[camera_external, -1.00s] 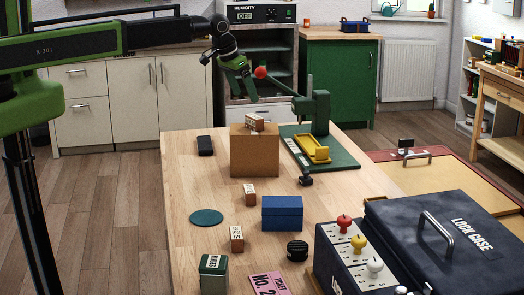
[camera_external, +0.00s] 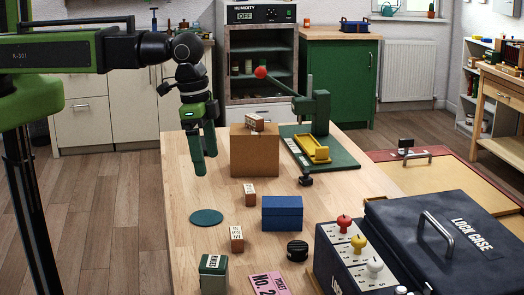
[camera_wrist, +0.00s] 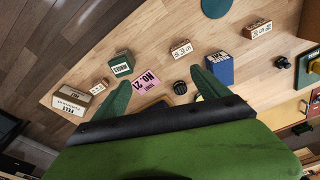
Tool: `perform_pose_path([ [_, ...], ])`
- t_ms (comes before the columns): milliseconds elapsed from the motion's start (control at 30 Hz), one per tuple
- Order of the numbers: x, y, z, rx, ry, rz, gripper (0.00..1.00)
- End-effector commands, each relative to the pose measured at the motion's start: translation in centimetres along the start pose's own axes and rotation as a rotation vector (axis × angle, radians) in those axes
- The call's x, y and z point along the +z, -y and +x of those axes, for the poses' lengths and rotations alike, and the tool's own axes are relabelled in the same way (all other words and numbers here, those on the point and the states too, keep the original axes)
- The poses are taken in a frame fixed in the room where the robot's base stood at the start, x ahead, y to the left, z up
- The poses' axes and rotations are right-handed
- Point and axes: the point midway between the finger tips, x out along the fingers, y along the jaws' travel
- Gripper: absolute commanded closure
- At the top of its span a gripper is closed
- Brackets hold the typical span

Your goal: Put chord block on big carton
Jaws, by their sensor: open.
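The big carton (camera_external: 255,158) is a brown box at the far part of the table. A small labelled wooden block (camera_external: 255,123) lies on its top. Two similar blocks stand on the table, one nearer the carton (camera_external: 250,195) and one further forward (camera_external: 237,240). Their lettering is too small to tell which is the chord block. Wooden blocks also show in the wrist view, one in the middle (camera_wrist: 181,50) and one at upper right (camera_wrist: 258,30). My gripper (camera_external: 198,168) points down, open and empty, left of the carton in the picture, apart from everything.
A teal disc (camera_external: 206,217), blue box (camera_external: 282,214), black round pot (camera_external: 297,250), green tin (camera_external: 213,275) and pink ticket (camera_external: 268,285) lie about the table. A green press (camera_external: 318,115) stands right of the carton. The lock case (camera_external: 450,235) fills the front right.

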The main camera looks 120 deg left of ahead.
Motion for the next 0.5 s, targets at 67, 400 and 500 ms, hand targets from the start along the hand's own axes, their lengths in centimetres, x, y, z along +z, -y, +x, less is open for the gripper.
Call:
perform_pose_path([
  [67,4.3,-8.0,-0.5,0.018,0.044,0.145,0.15],
  [400,13.4,-19.8,-1.7,0.034,0.135,0.414,0.15],
  [500,13.4,-19.9,-1.7,0.034,0.135,0.414,0.15],
])
